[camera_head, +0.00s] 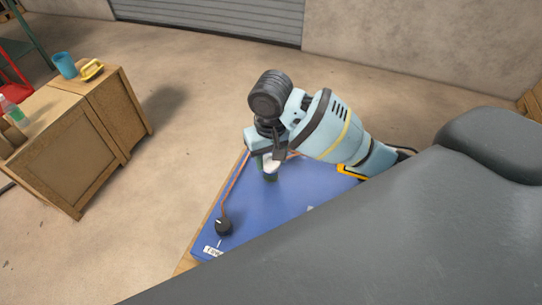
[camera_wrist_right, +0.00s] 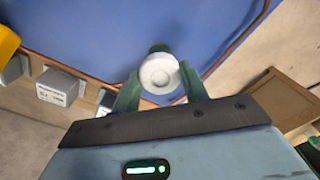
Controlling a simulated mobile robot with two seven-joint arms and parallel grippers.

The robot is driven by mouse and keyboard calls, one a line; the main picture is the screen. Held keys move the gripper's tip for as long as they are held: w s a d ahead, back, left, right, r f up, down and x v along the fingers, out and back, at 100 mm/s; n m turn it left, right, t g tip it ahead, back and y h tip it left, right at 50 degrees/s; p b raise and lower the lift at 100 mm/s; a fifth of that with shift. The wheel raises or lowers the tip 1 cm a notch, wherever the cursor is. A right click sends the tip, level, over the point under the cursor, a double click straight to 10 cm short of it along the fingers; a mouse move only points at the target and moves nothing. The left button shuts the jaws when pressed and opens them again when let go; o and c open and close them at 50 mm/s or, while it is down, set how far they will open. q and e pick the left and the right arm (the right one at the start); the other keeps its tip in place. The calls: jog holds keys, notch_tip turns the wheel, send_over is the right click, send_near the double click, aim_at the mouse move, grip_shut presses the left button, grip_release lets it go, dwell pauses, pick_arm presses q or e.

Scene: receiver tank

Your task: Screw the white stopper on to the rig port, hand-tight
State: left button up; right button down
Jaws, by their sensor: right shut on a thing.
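The white stopper (camera_wrist_right: 158,76) is round, with a raised ring on its near face. It sits between the two green fingers of my right gripper (camera_wrist_right: 160,72), which is shut on it. In the head view the right gripper (camera_head: 267,160) is over the blue board, with a little of the white stopper (camera_head: 271,166) showing. A dark green piece (camera_wrist_right: 160,48) shows just beyond the stopper in the wrist view; it may be the rig port. The stopper hides most of it, and I cannot tell whether the two touch or are threaded. My left gripper is not in view.
The blue board (camera_head: 262,218) carries a copper pipe (camera_head: 236,182), a round black part (camera_head: 223,227) and a white label (camera_head: 213,251). Grey boxes (camera_wrist_right: 60,86) show in the wrist view. Wooden crates (camera_head: 75,145) stand left, holding a blue cup (camera_head: 65,65) and a bottle. Floor between is clear.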

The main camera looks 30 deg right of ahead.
jog(key=m, duration=0.3)
jog(key=shift+f, duration=0.15)
jog(key=c, duration=1.1)
grip_release()
jog(key=shift+c, duration=0.2)
jog(key=o, duration=0.5)
jog(key=shift+c, duration=0.2)
